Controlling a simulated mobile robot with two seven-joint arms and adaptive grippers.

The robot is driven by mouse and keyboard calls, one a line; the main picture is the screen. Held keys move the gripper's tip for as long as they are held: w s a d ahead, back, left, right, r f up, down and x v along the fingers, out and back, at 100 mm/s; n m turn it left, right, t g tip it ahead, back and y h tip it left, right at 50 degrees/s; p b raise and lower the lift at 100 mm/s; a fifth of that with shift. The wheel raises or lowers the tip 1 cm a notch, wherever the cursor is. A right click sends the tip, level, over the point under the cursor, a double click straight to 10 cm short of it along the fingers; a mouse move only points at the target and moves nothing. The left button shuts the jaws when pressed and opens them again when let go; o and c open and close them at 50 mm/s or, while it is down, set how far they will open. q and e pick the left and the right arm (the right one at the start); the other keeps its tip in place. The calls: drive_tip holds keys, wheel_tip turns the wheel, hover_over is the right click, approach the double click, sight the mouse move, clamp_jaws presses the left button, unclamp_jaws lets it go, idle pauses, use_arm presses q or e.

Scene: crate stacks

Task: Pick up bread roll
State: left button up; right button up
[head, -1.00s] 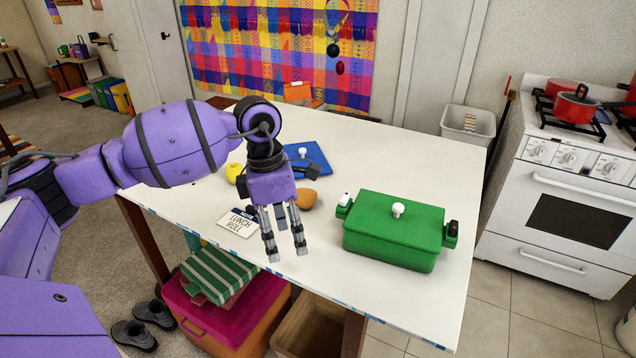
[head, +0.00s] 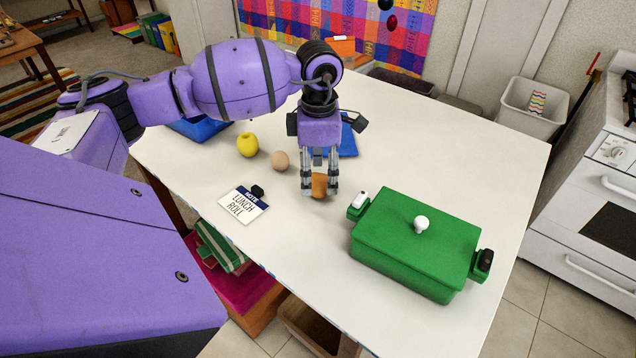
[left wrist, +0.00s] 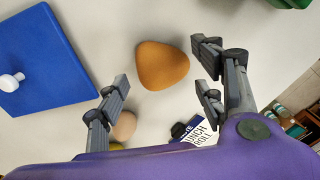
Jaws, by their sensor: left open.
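The bread roll (head: 319,186) is an orange-brown rounded lump on the white table. In the left wrist view the bread roll (left wrist: 162,65) lies just beyond the fingertips, roughly centred in the gap between them. My left gripper (head: 319,192) is open and points down over the roll, its fingers on either side of it in the head view. In the left wrist view my left gripper (left wrist: 165,75) has its fingers spread wide and empty. Whether the fingers touch the roll cannot be told. My right gripper is not in view.
A green lidded box (head: 415,240) stands right of the roll. An egg (head: 280,161), a yellow apple (head: 247,145) and a "lunch roll" card (head: 243,205) with a small black item lie to the left. A blue lid (left wrist: 38,58) lies behind. The table's far right is clear.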

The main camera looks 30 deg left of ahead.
use_arm(q)
drive_tip(key=shift+f, duration=1.45)
drive_tip(key=shift+w, duration=0.1)
drive_tip(key=c, duration=1.1)
drive_tip(key=shift+r, duration=0.1)
